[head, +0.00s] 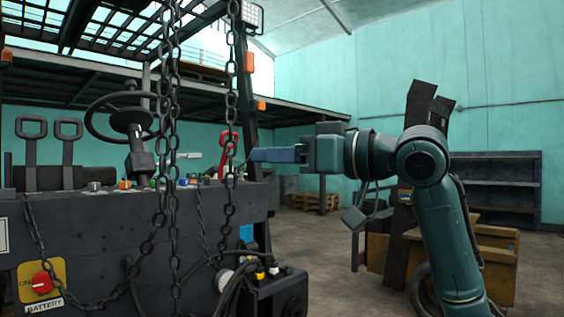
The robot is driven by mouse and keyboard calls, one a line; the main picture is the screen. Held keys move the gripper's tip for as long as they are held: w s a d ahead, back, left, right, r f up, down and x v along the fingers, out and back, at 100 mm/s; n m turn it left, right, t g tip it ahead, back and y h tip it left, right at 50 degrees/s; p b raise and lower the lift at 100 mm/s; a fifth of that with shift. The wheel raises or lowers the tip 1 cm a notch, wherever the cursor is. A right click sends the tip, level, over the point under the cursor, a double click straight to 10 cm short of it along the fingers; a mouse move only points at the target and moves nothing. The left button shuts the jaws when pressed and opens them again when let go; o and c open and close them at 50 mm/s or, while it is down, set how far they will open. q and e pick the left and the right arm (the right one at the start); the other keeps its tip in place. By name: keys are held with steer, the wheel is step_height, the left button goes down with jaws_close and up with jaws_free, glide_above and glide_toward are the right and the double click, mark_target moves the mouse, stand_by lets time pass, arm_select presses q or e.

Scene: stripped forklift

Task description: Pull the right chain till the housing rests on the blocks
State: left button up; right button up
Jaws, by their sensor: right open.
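Several dark chains hang down in front of the forklift. The right chain (231,100) is a single dark strand that runs down from the top of the frame past the dashboard. A thicker set of chains (167,100) hangs to its left. My right gripper (256,155) comes in from the right with its blue fingers pointing left. It is open, with its tips close to the right side of the right chain; I cannot tell whether they touch it. I cannot make out for certain which part is the housing, and no blocks show. My left gripper is out of view.
The dark forklift body (95,235) with a steering wheel (128,112), levers and a red battery switch (41,283) fills the left. A black box with cables (277,296) is at lower centre. A wooden crate (490,262) and shelving (495,185) stand behind my right arm.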

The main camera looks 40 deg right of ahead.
mark_target(235, 155)
steer(key=p+x, duration=0.3)
steer(key=x, duration=0.5)
steer(key=shift+w+a+r, duration=0.15)
steer(key=shift+w+a, duration=0.05)
steer(key=shift+w+a+p, duration=0.2)
steer(key=shift+w+p, duration=0.1)
steer(key=shift+w, duration=0.3)
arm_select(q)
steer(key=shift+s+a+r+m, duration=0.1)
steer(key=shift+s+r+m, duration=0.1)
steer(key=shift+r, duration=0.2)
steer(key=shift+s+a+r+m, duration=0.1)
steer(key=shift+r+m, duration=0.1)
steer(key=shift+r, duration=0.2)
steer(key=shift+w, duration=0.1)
arm_select(e)
jaws_close()
